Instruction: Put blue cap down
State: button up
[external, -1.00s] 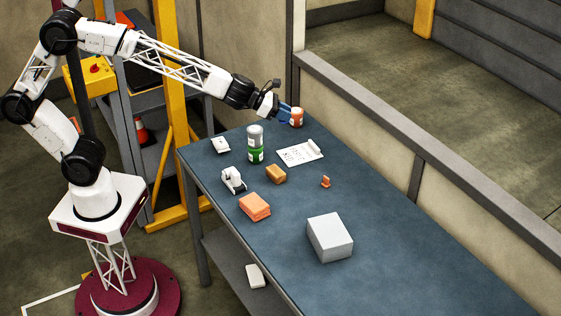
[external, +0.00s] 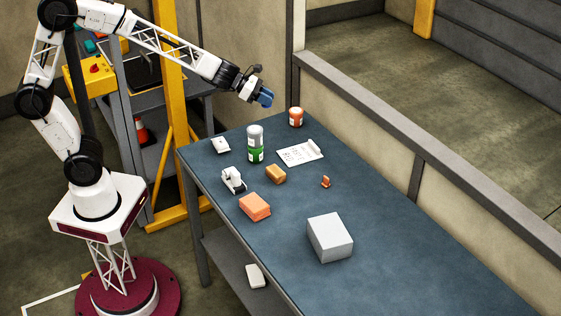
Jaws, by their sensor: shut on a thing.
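My gripper (external: 258,92) is in the air above the far end of the blue table. It is shut on the blue cap (external: 265,98), which shows at the tip of the fingers. The fingers hide part of the cap. The cap is apart from the table and from everything on it. An orange jar with a white label (external: 296,117) stands upright at the far edge of the table, to the right of and below my gripper in the picture.
On the table (external: 400,260) stand a grey and green can (external: 255,145), a paper sheet (external: 300,152), a tape dispenser (external: 233,180), a brown block (external: 275,174), an orange block (external: 255,207), a small orange piece (external: 326,182) and a grey box (external: 330,237). The right front is clear.

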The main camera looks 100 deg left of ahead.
jog(key=shift+s+a+m+h, duration=1.15)
jog(key=shift+s+a, duration=1.9)
jog(key=shift+s, duration=3.3)
notch_tip(320, 180, down, 17)
jog(key=shift+f, duration=0.2)
jog(key=shift+w, duration=0.1)
send_over(279, 134)
jog(key=shift+f, duration=0.7)
jog(key=shift+f, duration=1.8)
